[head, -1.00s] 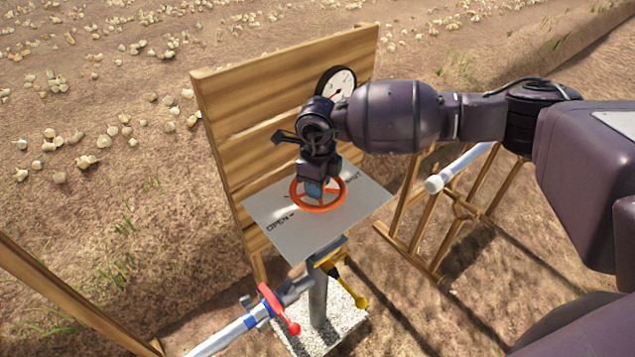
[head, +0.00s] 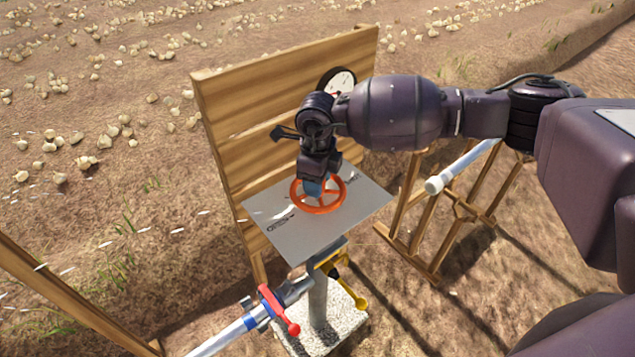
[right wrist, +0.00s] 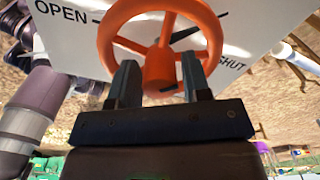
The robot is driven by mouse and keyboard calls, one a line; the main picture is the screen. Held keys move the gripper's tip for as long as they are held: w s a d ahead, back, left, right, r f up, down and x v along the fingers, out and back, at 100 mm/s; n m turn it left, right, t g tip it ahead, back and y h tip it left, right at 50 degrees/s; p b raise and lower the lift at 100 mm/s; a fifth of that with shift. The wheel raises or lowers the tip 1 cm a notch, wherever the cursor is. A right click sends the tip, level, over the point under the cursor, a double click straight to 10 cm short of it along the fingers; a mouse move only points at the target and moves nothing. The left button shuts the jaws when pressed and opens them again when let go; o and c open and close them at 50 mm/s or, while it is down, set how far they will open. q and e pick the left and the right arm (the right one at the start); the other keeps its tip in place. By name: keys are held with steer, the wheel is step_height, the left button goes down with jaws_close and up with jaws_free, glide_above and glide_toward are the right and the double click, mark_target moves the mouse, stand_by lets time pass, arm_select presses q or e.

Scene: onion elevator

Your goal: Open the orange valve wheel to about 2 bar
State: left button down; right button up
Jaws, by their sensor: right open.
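The orange valve wheel (head: 318,208) lies over a grey plate (head: 345,215) marked OPEN and SHUT, in front of a wooden board. My right gripper (head: 313,187) is right at the wheel, pointing down. In the right wrist view its two fingers (right wrist: 160,70) are apart, one on each side of the wheel's hub (right wrist: 160,72), among the spokes; I cannot tell whether they touch it. The round gauge (head: 338,82) on the board is partly hidden by my right arm, and its reading is too small to tell. My left gripper is not in view.
Below the plate, a post carries a red-handled valve (head: 279,310) with a pale pipe and a yellow handle (head: 350,287). The wooden board (head: 285,100) stands behind. A wooden rack with a white pipe (head: 460,168) is at the right. Onions lie on the soil.

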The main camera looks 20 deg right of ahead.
step_height(320, 180, up, 10)
steer(key=shift+f+p, duration=0.15)
steer(key=shift+p, duration=0.15)
steer(key=shift+a, duration=0.1)
stand_by(0.3)
